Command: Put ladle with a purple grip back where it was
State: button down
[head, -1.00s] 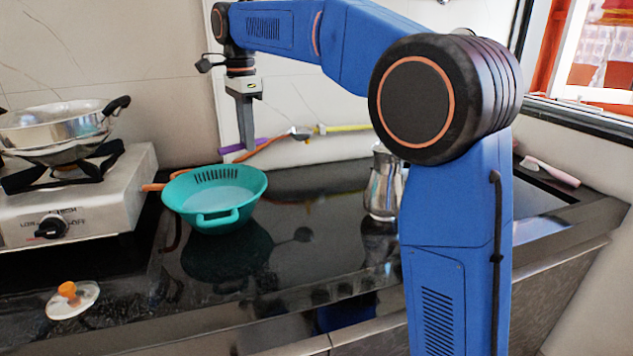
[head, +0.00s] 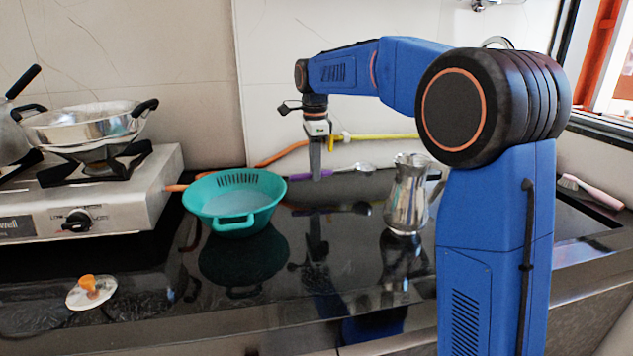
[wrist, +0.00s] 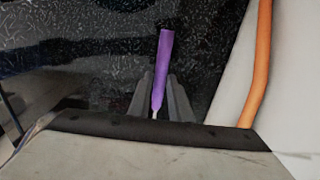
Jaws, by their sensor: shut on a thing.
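The ladle with a purple grip (head: 297,180) is held near the back of the black counter, close to the wall. Its metal bowl end (head: 364,169) points right in the head view. My gripper (head: 316,177) points down and is shut on the ladle, where the grip meets the shaft. In the wrist view the purple grip (wrist: 165,60) sticks out from between my fingers (wrist: 161,98), and the bowl is hidden. The ladle is low over the counter; I cannot tell whether it touches it.
A teal colander (head: 225,226) stands left of my gripper, and a metal jug (head: 408,200) stands right. A stove (head: 150,205) with a pan (head: 85,130) is at far left. An orange hose (wrist: 259,75) runs along the wall. A lid (head: 78,297) lies front left.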

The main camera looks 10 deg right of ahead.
jog(key=shift+f, duration=2.05)
jog(key=shift+f, duration=0.25)
jog(key=c, duration=1.6)
grip_release()
jog(key=shift+r, duration=0.1)
notch_tip(320, 180, up, 12)
jog(key=shift+s+a+r, duration=0.1)
jog(key=shift+r, duration=0.1)
